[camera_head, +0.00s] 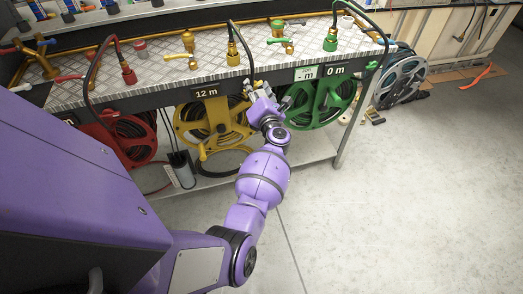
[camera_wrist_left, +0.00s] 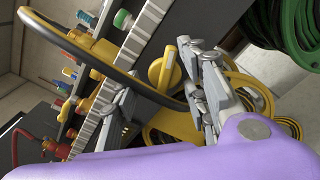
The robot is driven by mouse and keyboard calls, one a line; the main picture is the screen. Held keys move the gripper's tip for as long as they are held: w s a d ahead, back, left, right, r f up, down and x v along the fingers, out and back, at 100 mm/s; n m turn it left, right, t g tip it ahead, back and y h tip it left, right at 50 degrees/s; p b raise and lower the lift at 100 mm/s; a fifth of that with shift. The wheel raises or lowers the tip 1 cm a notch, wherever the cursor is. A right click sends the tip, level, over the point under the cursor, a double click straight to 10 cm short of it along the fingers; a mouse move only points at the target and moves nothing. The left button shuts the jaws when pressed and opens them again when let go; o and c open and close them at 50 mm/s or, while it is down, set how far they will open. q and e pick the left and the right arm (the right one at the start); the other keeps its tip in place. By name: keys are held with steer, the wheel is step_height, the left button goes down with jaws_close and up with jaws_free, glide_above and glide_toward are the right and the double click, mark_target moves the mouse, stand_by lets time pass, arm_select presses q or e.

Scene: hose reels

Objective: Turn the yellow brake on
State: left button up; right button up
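The yellow hose reel (camera_head: 190,124) hangs under the bench's front edge, below a "12 m" label. In the left wrist view, a yellow knob-like part, apparently the brake (camera_wrist_left: 165,68), sits on the dark front panel. My left gripper (camera_head: 257,88) is at the upper right of the yellow reel; in the head view it hides the brake area. In the left wrist view, the fingers of my left gripper (camera_wrist_left: 156,78) are spread apart, one on each side of the yellow part. I cannot tell whether either finger touches it. My right gripper is not in view.
A red reel (camera_head: 125,138) is left of the yellow one, a green reel (camera_head: 320,102) right. Taps and hose fittings line the metal bench top (camera_head: 160,72). A dark looped hose (camera_wrist_left: 88,50) passes close to the left gripper. Open floor (camera_head: 420,200) lies at the right.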

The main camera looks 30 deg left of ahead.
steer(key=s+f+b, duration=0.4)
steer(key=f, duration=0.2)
arm_select(q)
steer(key=s+d+m+t+h+p, duration=0.4)
steer(key=s+d+m+t+h, duration=0.2)
steer(key=s+d+m, duration=0.45)
steer(key=s+d+f+m+g+h+p, duration=0.2)
steer(key=s+d+f+m+h, duration=0.1)
steer(key=s+m, duration=0.5)
steer(key=s+d+f+m+g+h+p, duration=0.1)
steer(key=s+d+f+m+h+p, duration=0.1)
steer(key=s+d+f+m+h, duration=0.2)
steer(key=shift+s+d+f+m+g, duration=0.4)
steer(key=shift+s+d+f+m, duration=0.7)
steer(key=shift+s+m, duration=1.4)
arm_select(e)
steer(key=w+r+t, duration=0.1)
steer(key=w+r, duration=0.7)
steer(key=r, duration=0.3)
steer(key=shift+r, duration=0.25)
arm_select(q)
steer(key=shift+d+r, duration=0.1)
